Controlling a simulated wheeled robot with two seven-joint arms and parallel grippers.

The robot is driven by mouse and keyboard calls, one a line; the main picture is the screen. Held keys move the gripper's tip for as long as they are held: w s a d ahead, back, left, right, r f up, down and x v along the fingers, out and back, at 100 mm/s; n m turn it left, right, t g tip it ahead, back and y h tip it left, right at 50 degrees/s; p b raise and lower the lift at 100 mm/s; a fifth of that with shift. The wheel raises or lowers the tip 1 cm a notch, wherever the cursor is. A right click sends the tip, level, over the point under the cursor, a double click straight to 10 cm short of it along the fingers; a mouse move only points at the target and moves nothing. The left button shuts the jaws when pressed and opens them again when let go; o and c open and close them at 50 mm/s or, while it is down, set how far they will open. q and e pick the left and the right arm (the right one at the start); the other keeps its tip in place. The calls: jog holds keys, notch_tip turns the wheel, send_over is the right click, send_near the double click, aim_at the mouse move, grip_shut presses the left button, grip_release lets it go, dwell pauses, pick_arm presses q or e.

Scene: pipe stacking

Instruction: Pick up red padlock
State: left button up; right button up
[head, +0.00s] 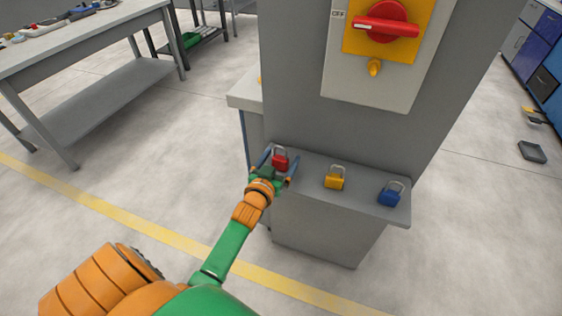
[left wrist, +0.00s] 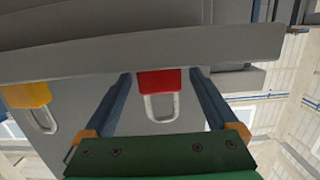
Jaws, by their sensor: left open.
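The red padlock (head: 280,163) stands upright near the left end of the grey ledge (head: 312,176), its metal shackle up. My left gripper (head: 279,165) is open, with its blue fingers on either side of the red padlock. The left wrist view shows the red padlock (left wrist: 159,82) between the two fingers (left wrist: 163,90), with visible gaps on both sides. That view appears upside down. My right gripper is in neither view.
A yellow padlock (head: 334,181) and a blue padlock (head: 390,194) stand on the same ledge to the right. Above is a panel with a red rotary switch (head: 387,26) on a grey column. A workbench (head: 90,45) stands at the back left.

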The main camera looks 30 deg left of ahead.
aim_at(279, 160)
pick_arm(q)
jog(key=shift+w+f, duration=0.1)
jog(key=shift+c, duration=0.7)
grip_shut()
jog(key=shift+r, duration=0.6)
jog(key=r+p, duration=0.1)
jog(key=r, duration=0.1)
jog(key=s+r, duration=0.1)
jog(key=shift+s+d+r+p, duration=0.1)
jog(key=shift+r+p, duration=0.25)
jog(key=shift+r, duration=0.05)
jog(key=s+d+r+p, duration=0.2)
jog(key=s+r, duration=0.6)
jog(key=s, duration=0.4)
jog(key=shift+s+d, duration=0.3)
jog(key=shift+s, duration=0.1)
